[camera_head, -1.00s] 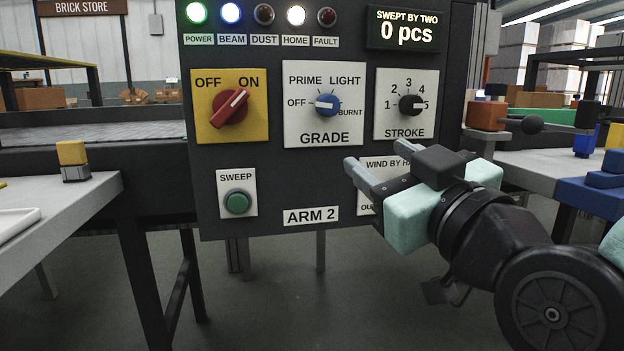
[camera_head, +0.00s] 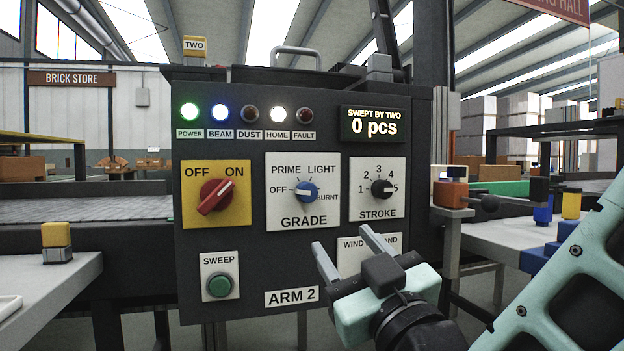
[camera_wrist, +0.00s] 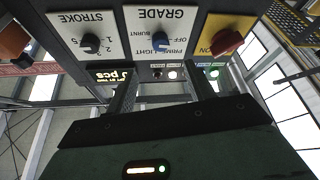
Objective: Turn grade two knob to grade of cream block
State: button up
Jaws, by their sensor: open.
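The blue grade knob (camera_head: 307,191) sits on a white plate labelled GRADE, with OFF, PRIME, LIGHT and BURNT around it. The knob also shows in the wrist view (camera_wrist: 161,40), where the panel appears upside down. My gripper (camera_head: 347,250) is open and empty, below and right of the knob, in front of the panel's lower part and apart from the knob. Its two fingers also show in the wrist view (camera_wrist: 163,92). I cannot clearly make out a cream block.
The dark panel also carries a red OFF/ON switch (camera_head: 217,197), a black STROKE knob (camera_head: 382,188) and a green SWEEP button (camera_head: 219,285). The display (camera_head: 373,124) reads 0 pcs. A yellow-and-grey block (camera_head: 57,241) stands on the left table. An orange object (camera_head: 450,193) stands at right.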

aim_at(310, 197)
jog(key=shift+w+a+r+p, duration=0.25)
jog(key=shift+w+r+p, duration=0.35)
jog(key=shift+p, duration=2.1)
jog(key=x, duration=0.7)
jog(key=b+x, duration=0.1)
jog(key=x, duration=0.3)
jog(key=shift+w+a+f, duration=0.15)
jog(key=shift+w+f, duration=0.1)
jog(key=shift+w, duration=0.05)
jog(key=c, duration=1)
